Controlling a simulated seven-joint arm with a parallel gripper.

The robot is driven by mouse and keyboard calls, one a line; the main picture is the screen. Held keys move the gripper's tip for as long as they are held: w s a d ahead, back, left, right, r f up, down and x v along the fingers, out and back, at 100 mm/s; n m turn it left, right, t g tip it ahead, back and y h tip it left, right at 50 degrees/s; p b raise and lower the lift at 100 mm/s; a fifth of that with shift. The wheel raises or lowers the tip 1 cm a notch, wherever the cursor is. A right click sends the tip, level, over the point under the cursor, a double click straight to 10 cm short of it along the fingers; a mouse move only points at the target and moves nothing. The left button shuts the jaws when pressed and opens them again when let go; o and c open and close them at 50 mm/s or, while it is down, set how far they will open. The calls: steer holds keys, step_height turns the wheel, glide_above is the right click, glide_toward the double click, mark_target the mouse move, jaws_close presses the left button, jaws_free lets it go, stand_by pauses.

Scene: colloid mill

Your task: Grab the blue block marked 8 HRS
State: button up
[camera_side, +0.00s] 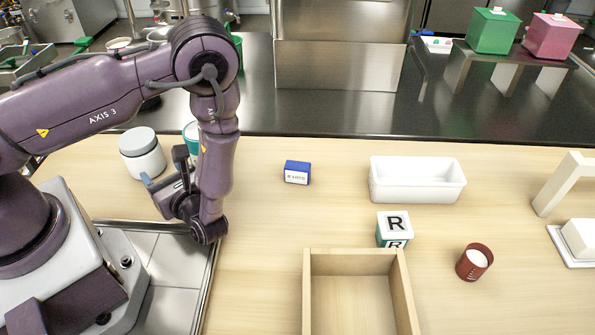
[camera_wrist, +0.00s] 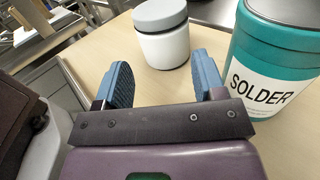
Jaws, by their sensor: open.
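A small blue block (camera_side: 298,172) with a white label on its front sits on the wooden table, right of my arm in the side view. Its print is too small to read surely. My gripper (camera_side: 163,182) is left of the block, well apart from it, near a white jar with a grey lid (camera_side: 142,158). In the wrist view my gripper (camera_wrist: 163,82) shows two blue finger pads spread apart with nothing between them. The white jar (camera_wrist: 162,40) stands beyond the fingers. The blue block is not in the wrist view.
A teal container labelled SOLDER (camera_wrist: 275,70) stands close to my right finger. A white bin (camera_side: 417,190), an R cube (camera_side: 394,228), a red cup (camera_side: 473,263) and an open wooden box (camera_side: 310,290) stand farther right. The table around the blue block is clear.

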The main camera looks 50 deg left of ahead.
step_height(320, 180, up, 13)
steer(key=n+h, duration=0.7)
steer(key=h, duration=1)
glide_toward(299, 165)
steer(key=shift+g, duration=0.4)
steer(key=f, duration=0.6)
steer(key=shift+w+a+f, duration=0.1)
steer(key=shift+w+a, duration=0.2)
steer(key=shift+a, duration=0.05)
steer(key=shift+s+a+f, duration=0.1)
steer(key=shift+s+f, duration=0.1)
steer(key=shift+f, duration=1.2)
steer(key=shift+s+a+f, duration=0.15)
steer(key=shift+f, duration=1.3)
steer(key=c, duration=1)
steer(key=shift+r, duration=0.1)
steer(key=shift+c, duration=0.2)
